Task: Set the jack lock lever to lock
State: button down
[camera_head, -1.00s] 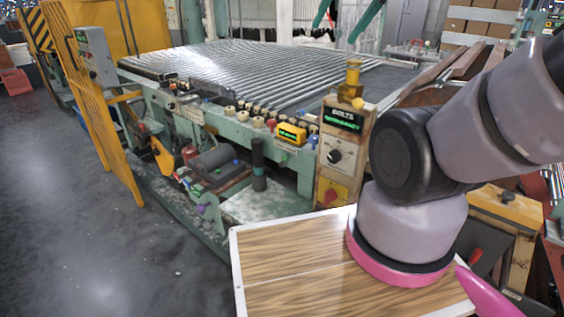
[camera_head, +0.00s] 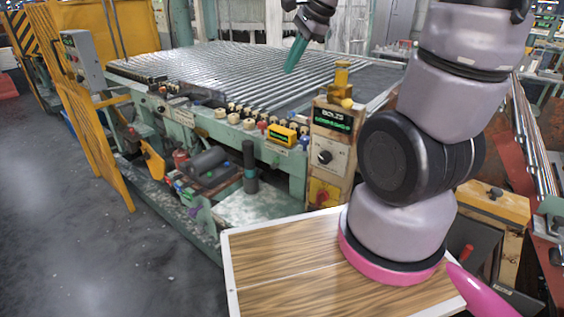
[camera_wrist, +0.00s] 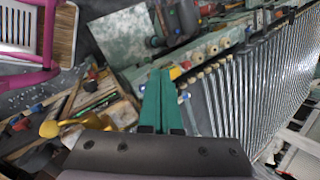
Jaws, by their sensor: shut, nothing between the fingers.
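My gripper (camera_head: 294,57) has green fingers, pressed together and empty. In the head view it hangs above the roller bed, pointing down. In the wrist view the shut fingers (camera_wrist: 160,88) lie in front of the machine's side rail. No part is clearly marked as the jack lock lever. A red-handled switch on a yellow plate (camera_head: 322,193) is low on the control post. A red handle (camera_head: 467,251) stands at the right, beyond my arm. I cannot tell whether either one is the lever. My gripper is apart from both.
The roller bed (camera_head: 215,70) fills the back. The control post (camera_head: 330,140) carries a display and a black dial. A dark upright cylinder (camera_head: 249,165) stands on the low plate. A yellow box (camera_head: 283,136) sits on the side rail. The floor (camera_head: 70,220) at left is clear.

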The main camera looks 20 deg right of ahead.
jog(key=w+d+f+m+g+h, duration=0.1)
jog(key=w+f+m, duration=0.3)
jog(key=f+m, duration=0.3)
jog(key=w+d+f+m+g+h, duration=0.1)
jog(key=w+f+m, duration=0.3)
jog(key=f, duration=1.4)
jog(key=m+g, duration=0.1)
jog(key=m, duration=0.2)
jog(key=shift+w+f+m, duration=0.15)
jog(key=shift+f+m, duration=0.15)
jog(key=shift+m, duration=0.1)
notch_tip(320, 180, down, 10)
jog(key=w+a, duration=0.1)
jog(key=shift+w+a, duration=0.15)
jog(key=shift+a, duration=0.15)
jog(key=shift+r, duration=0.1)
